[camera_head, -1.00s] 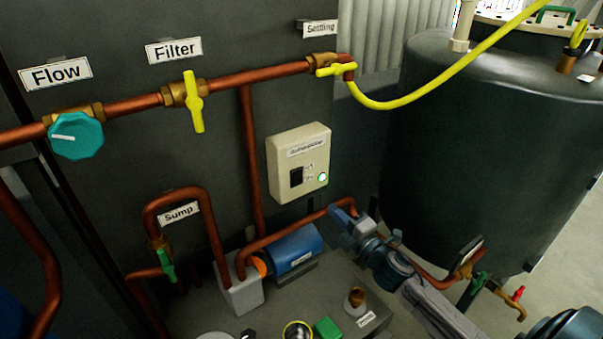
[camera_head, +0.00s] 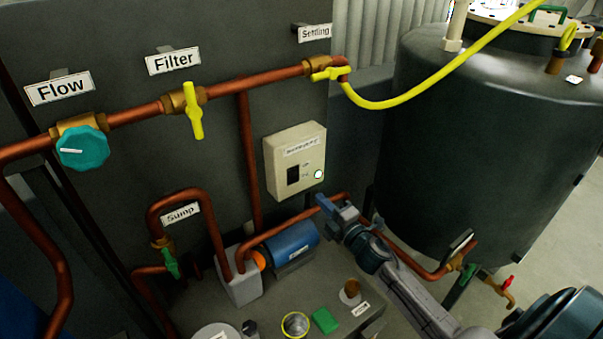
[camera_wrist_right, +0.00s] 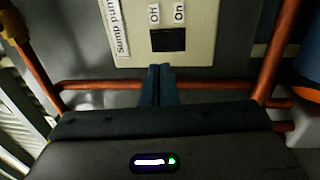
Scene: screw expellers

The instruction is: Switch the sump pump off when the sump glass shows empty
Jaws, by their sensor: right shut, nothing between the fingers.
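The cream sump pump switch box (camera_head: 295,160) is on the dark panel. Its black rocker switch (camera_head: 293,174) has a bright round lamp (camera_head: 318,174) beside it. In the right wrist view the box (camera_wrist_right: 200,55) reads "Sump pump", with "Off" and "On" beside the dark rocker (camera_wrist_right: 168,40). My right gripper (camera_head: 322,202) is shut and empty just below the box. Its fingertips (camera_wrist_right: 158,70) lie close below the rocker in the wrist view; I cannot tell whether they touch the box. I cannot make out a sump glass level. My left gripper is out of view.
Copper pipes run above and below the box; the lower pipe (camera_head: 290,224) passes close by the right gripper. A blue pump motor (camera_head: 292,246) sits below. A large dark tank (camera_head: 480,150) stands right. A green block (camera_head: 325,320) and a cup (camera_head: 295,324) are on the bench.

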